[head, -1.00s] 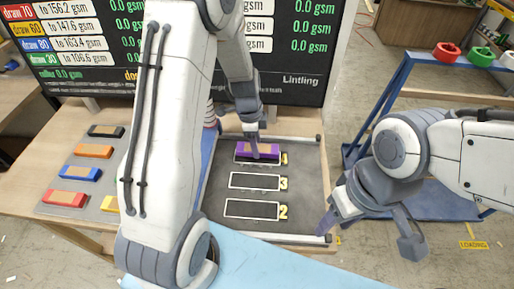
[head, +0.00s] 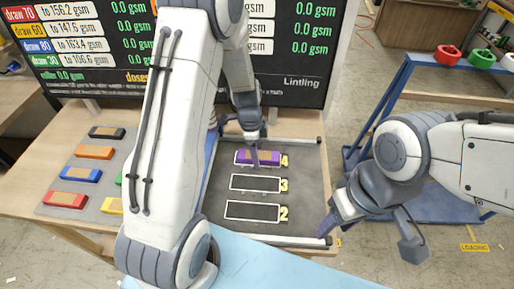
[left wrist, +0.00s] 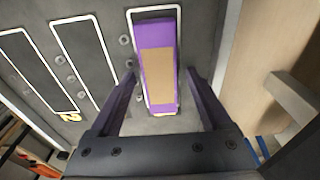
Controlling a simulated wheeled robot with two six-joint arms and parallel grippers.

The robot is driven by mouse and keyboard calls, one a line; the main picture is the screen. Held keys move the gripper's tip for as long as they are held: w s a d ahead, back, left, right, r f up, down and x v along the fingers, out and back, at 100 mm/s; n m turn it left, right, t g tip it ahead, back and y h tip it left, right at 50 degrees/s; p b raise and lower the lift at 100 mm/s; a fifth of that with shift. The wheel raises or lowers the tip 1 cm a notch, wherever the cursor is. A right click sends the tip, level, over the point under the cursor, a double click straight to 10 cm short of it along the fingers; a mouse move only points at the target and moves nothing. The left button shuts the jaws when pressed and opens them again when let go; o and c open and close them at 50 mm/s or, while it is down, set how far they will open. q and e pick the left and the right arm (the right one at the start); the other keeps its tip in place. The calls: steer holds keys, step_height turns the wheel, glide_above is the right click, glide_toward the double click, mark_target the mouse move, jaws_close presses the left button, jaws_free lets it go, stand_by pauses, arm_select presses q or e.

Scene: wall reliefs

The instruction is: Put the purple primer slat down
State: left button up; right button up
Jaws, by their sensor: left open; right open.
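The purple primer slat (head: 259,158) lies in the outlined slot marked 4 on the dark grey board (head: 215,190). In the left wrist view the slat (left wrist: 157,50) has a tan patch and sits within the white outline. My left gripper (head: 253,158) is open at the slat, its two fingers (left wrist: 165,90) on either side of it and apart from it. Part of the slat is hidden by the gripper in the head view. My right gripper (head: 368,240) is open and empty, right of the board.
Slots 3 (head: 256,183) and 2 (head: 252,211) are empty. A grey mat (head: 58,208) at left holds black, orange, blue, red and yellow slats, partly hidden by my left arm. A display (head: 300,60) stands behind.

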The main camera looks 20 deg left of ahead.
arm_select(q)
step_height(320, 180, up, 12)
steer(key=a, duration=0.1)
steer(key=s+d+r+n, duration=0.3)
steer(key=s+d+r, duration=0.2)
steer(key=s+d, duration=0.55)
steer(key=s+d+n, duration=0.2)
steer(key=s, duration=0.4)
steer(key=s+d+n, duration=0.2)
steer(key=s, duration=0.5)
steer(key=shift+s+d+r+n, duration=0.15)
steer(key=shift+d+r+n, duration=0.15)
steer(key=shift+d+r, duration=0.05)
